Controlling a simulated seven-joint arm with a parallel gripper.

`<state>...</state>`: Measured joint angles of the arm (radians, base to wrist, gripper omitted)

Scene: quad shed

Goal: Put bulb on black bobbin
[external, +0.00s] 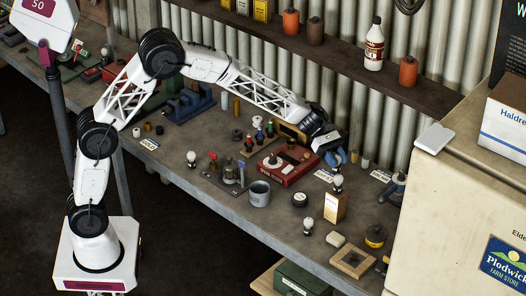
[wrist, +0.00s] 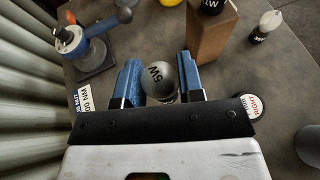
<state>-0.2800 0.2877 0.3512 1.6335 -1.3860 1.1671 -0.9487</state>
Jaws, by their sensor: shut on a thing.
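My gripper (external: 338,160) has blue fingers and hangs over the right half of the bench. In the wrist view my gripper (wrist: 160,85) is shut on a pale grey bulb (wrist: 160,78) marked "5W", held between the fingertips. A round black piece with a pale, red-lettered top, which looks like the black bobbin (external: 300,201), stands left of the box. It also shows right of my gripper in the wrist view (wrist: 248,106). The bulb is apart from it.
A tan box (external: 335,208) stands close by my gripper. A grey mug (external: 260,194), a red case (external: 288,166), another bulb (external: 308,226), a wooden frame (external: 352,262) and a yellow-black roll (external: 376,236) are around. A blue vise (wrist: 85,42) stands left in the wrist view.

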